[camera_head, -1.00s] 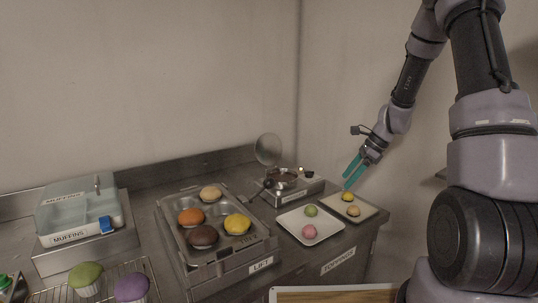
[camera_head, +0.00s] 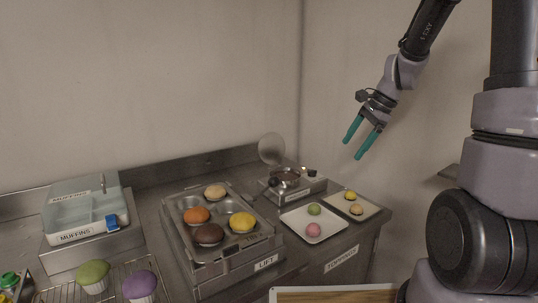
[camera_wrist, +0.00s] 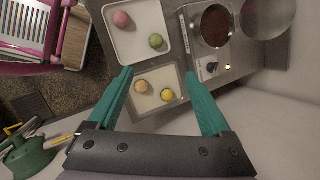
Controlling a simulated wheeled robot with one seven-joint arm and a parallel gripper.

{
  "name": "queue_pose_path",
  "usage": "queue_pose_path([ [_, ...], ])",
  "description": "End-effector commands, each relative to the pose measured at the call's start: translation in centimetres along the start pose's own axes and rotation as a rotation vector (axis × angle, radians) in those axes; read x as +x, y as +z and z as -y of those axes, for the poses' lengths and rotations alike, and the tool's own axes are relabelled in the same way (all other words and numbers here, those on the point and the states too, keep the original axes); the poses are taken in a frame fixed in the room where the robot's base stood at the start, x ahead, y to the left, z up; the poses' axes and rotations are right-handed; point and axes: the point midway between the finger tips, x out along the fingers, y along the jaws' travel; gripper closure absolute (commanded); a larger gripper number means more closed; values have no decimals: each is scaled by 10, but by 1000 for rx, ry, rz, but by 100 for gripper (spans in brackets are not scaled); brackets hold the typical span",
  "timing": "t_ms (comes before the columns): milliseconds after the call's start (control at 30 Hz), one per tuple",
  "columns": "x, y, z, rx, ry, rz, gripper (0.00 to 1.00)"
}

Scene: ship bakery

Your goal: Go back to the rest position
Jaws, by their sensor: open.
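My gripper (camera_head: 353,143) is open and empty, with two teal fingers spread apart. In the head view it hangs in the air above the right end of the steel counter, clear of everything. In the wrist view my gripper (camera_wrist: 160,85) looks down over a small beige tray (camera_wrist: 172,112) with two small balls, one yellow (camera_wrist: 167,95) and one tan (camera_wrist: 142,86). The balls lie on the tray, apart from the fingers.
A white tray (camera_head: 318,233) holds a green and a pink ball. A muffin tin (camera_head: 217,257) labelled LIFT holds several muffins. A pan device with a raised round lid (camera_head: 271,149) stands behind. A MUFFINS box (camera_head: 74,236) sits at left. Air around my gripper is free.

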Motion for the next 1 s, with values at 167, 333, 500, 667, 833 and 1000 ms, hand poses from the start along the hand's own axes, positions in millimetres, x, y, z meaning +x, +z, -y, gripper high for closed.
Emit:
queue_pose_path([
  [167,-62,39,-22,-274,-58,-90,17],
  [333,-109,69,-52,-525,-100,-185,17],
  [500,-146,92,-89,-759,-134,-290,17],
  [667,-168,105,-118,-924,-155,-375,17],
  [833,-177,109,-134,-1011,-161,-424,17],
  [1000,-178,109,-137,-1028,-161,-433,17],
])
